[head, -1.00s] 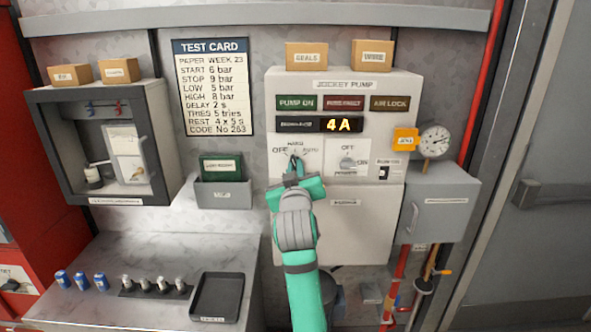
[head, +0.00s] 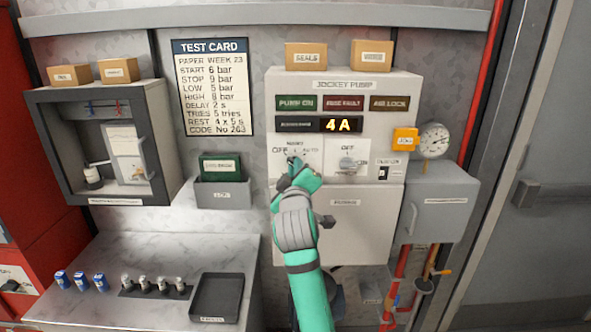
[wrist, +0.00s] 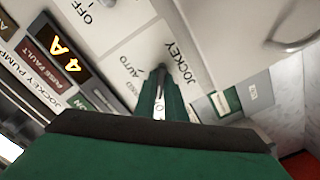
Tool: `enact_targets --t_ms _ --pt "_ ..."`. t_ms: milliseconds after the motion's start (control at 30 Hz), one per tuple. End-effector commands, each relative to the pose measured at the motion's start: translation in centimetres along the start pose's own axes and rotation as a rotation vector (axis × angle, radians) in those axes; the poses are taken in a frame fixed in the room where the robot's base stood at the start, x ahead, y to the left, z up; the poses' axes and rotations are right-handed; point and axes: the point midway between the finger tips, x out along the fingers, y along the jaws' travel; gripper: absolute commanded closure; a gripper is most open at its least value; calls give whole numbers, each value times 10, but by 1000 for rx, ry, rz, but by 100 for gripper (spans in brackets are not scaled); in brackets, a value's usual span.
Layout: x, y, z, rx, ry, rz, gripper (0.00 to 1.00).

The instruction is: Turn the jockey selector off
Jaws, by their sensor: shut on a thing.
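The jockey selector's white plate (head: 278,153) is on the pale jockey pump panel, marked OFF at left, HAND at top and AUTO at right. My gripper (head: 293,164) is at this plate, shut on the selector knob. Its fingers hide most of the knob, so I cannot tell which mark it points to. In the wrist view, the gripper's fingers (wrist: 160,76) meet the panel beside the AUTO and JOCKEY lettering (wrist: 182,62).
A second selector (head: 348,165) sits just right, with OFF above it. The amber display (head: 342,125) above reads 4A. A grey box (head: 437,202) and pressure gauge (head: 433,140) stand at right. A black tray (head: 217,297) lies on the counter at lower left.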

Motion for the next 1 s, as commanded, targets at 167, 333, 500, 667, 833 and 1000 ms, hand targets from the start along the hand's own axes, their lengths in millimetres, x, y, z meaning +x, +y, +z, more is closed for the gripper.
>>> enact_targets --t_ms 167,333,500,667,833,1000 --pt "0 0 2 -2 -5 -1 100" --pt "0 0 2 -1 -5 -1 100" --pt "0 0 2 -1 -3 -1 71" --pt "0 0 1 -1 -2 0 71" --pt "-7 0 1 0 -1 0 71" --pt "-32 0 0 0 1 1 71"
